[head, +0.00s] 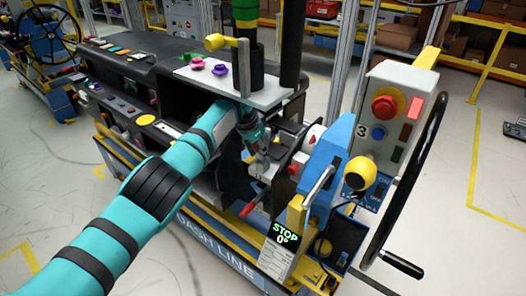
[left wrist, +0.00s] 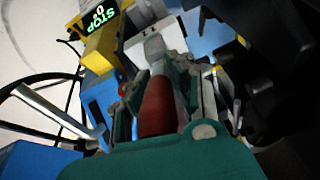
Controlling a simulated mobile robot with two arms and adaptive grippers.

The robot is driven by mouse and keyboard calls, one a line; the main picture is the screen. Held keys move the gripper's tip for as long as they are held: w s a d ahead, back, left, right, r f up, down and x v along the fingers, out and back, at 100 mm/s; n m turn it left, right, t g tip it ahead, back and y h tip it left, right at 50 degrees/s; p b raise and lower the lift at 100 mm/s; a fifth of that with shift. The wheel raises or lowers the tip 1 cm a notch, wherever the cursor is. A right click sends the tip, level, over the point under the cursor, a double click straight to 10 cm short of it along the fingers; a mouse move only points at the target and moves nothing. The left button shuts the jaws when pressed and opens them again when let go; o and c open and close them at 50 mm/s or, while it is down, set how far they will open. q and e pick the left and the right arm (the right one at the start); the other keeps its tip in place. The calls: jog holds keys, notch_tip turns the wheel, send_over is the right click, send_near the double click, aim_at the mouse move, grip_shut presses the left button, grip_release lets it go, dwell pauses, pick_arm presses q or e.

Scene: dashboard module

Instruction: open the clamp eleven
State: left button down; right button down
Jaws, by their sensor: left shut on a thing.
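My left gripper (head: 257,150) is at the open bay in the middle of the dashboard module (head: 125,70). In the left wrist view my left gripper (left wrist: 160,88) is shut around a red handle (left wrist: 157,108) with a pale metal end. The handle looks like a clamp lever. In the head view the gripper and arm hide most of this handle. My right gripper is not in view.
A red-tipped lever (head: 249,209) sticks out below the gripper. A blue bracket (head: 328,150) and a grey control box (head: 390,115) with a red button stand close on the right, beside a black handwheel (head: 412,180). A STOP display (head: 285,232) is at the front.

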pick_arm(q)
jog(key=shift+w+r, duration=0.1)
jog(key=shift+r, duration=0.05)
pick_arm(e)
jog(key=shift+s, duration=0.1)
pick_arm(q)
jog(key=c, duration=1.1)
grip_release()
jog(key=shift+d, duration=0.1)
jog(key=shift+w, duration=0.1)
jog(key=shift+r, duration=0.5)
jog(key=shift+s+a+f, duration=0.1)
jog(key=shift+s+a, duration=0.55)
jog(key=shift+s, duration=0.25)
jog(key=s+a, duration=0.6)
jog(key=s, duration=0.2)
jog(key=shift+s, duration=0.15)
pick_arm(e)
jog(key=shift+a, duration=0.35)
